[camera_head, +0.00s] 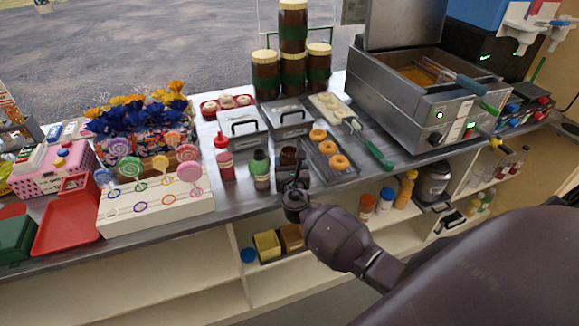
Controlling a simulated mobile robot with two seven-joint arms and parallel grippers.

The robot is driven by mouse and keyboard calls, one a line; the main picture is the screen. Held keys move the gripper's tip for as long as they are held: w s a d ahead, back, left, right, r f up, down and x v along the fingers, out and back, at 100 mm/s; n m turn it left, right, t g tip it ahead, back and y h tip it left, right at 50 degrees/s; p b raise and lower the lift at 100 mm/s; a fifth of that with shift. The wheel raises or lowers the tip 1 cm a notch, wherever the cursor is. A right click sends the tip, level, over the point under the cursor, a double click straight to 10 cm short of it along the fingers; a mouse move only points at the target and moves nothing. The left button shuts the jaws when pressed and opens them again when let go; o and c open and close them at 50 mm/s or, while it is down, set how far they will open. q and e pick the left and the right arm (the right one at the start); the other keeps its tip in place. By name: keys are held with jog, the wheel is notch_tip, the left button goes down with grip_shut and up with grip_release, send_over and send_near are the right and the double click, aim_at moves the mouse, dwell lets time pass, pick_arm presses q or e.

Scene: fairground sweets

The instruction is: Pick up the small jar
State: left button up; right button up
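A small dark brown jar (288,157) stands near the counter's front edge, between the green-topped bottle and the doughnut tray. My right gripper (298,180) comes from the lower right and is just in front of the jar, overlapping its lower part in the picture. Its dark fingers blend with the jar, so I cannot tell whether they are open or touch it. My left gripper is not in view.
A green-topped bottle (260,172) and a red-capped bottle (225,162) stand left of the jar. A doughnut tray (350,174) is close on the right. Lidded metal containers (290,117) stand behind. Shelves with bottles (385,200) lie below the counter.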

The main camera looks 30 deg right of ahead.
jog(key=shift+c, duration=1.2)
jog(key=shift+r, duration=0.1)
